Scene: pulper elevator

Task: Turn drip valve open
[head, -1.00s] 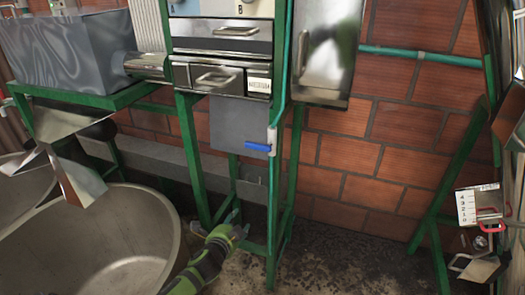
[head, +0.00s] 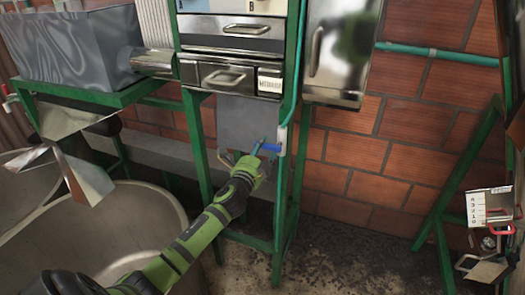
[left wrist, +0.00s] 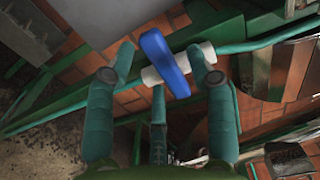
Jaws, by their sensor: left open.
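The drip valve has a blue lever handle (head: 271,148) on a thin teal pipe (head: 289,106) that runs down the green frame. In the left wrist view the blue handle (left wrist: 163,62) lies across a white valve body (left wrist: 152,76), which sits on the pipe. My left gripper (head: 256,157) is open at the handle and partly covers its left end in the head view. In the left wrist view the handle shows between the spread fingers of the left gripper (left wrist: 161,67); I cannot tell whether they touch it. My right gripper is out of view.
Steel drawers (head: 236,77) and a grey panel (head: 238,118) are above and behind the gripper. Green frame legs (head: 195,133) stand close by. A large metal basin (head: 135,215) is at lower left. A brick wall (head: 375,150) and open floor lie to the right.

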